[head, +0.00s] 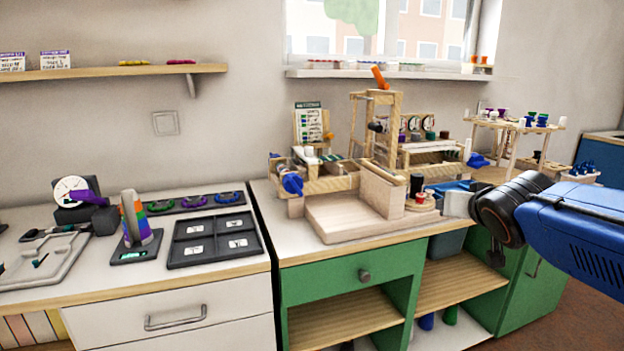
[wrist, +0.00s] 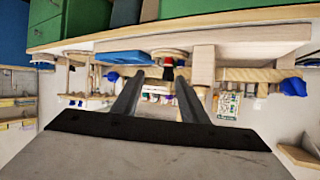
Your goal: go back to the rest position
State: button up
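My gripper (wrist: 158,92) shows in the wrist view, which looks upside down. Its two dark fingers are apart with nothing between them. In the head view my blue arm comes in from the right, and my gripper (head: 457,204) is at its left end, in front of the wooden frame's right side. The wooden frame (head: 394,133) stands on the counter behind a pale wooden board (head: 340,218). I cannot tell the exact gap between my gripper and the things behind it.
A wooden rack (head: 511,126) is behind my arm. A shelf (head: 105,71) hangs at upper left.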

jog(key=s+a+f+n+g+y, duration=0.1)
jog(key=s+f+g, duration=0.3)
jog(key=s+f, duration=0.5)
jog(key=s+a+f+n+g+y, duration=0.1)
jog(key=s+a+f+g, duration=0.2)
jog(key=s+f, duration=0.7)
jog(key=s+g, duration=0.1)
jog(key=s, duration=0.4)
jog(key=shift+a+n, duration=0.15)
jog(key=shift+n, duration=0.15)
jog(key=shift+r, duration=0.1)
